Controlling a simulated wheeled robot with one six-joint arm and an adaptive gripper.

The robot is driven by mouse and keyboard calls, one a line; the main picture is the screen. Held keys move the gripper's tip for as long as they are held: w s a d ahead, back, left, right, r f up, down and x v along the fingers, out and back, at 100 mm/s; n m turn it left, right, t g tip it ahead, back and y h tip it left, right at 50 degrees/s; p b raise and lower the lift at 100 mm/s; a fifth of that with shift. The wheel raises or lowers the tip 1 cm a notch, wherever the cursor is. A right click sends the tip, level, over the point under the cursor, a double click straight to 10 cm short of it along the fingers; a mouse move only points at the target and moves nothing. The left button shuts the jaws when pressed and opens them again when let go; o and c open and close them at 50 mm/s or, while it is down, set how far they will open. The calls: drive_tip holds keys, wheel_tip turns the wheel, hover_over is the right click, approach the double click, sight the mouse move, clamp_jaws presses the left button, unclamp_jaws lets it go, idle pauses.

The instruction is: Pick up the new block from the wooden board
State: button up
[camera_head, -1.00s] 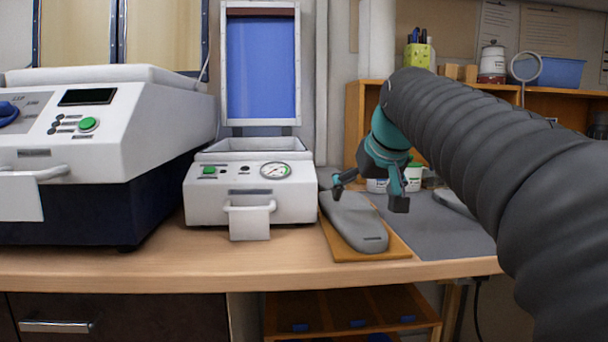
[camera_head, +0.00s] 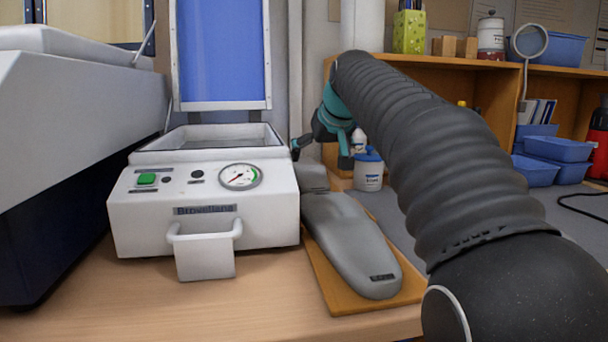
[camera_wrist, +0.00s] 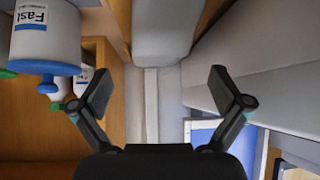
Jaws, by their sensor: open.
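A long grey block (camera_head: 345,235) with a dark label at its near end lies on the orange-brown wooden board (camera_head: 318,275), right of the white press. A smaller grey part (camera_head: 312,177) shows behind it; I cannot tell whether it belongs to the same block. My gripper (camera_head: 322,154) is open and empty, above the far end of the block, apart from it. In the wrist view, the open fingers (camera_wrist: 160,92) are spread wide, and a grey block end (camera_wrist: 163,35) shows beyond them, roughly centred between them.
The white press (camera_head: 205,215) with its blue lid raised stands close left of the board. A white jar with a blue lid (camera_head: 368,172) stands right behind the block, near my gripper. Blue bins (camera_head: 558,150) are at the far right.

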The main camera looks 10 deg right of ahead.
sight(311, 174)
drive_tip(key=shift+s+f+x, duration=0.1)
drive_tip(key=shift+x, duration=1.9)
drive_tip(key=shift+s+f+x, duration=0.1)
drive_tip(key=shift+x, duration=1.95)
drive_tip(key=shift+r, duration=0.1)
drive_tip(key=c, duration=1.3)
drive_tip(key=shift+o, duration=0.2)
drive_tip(key=shift+r, duration=0.1)
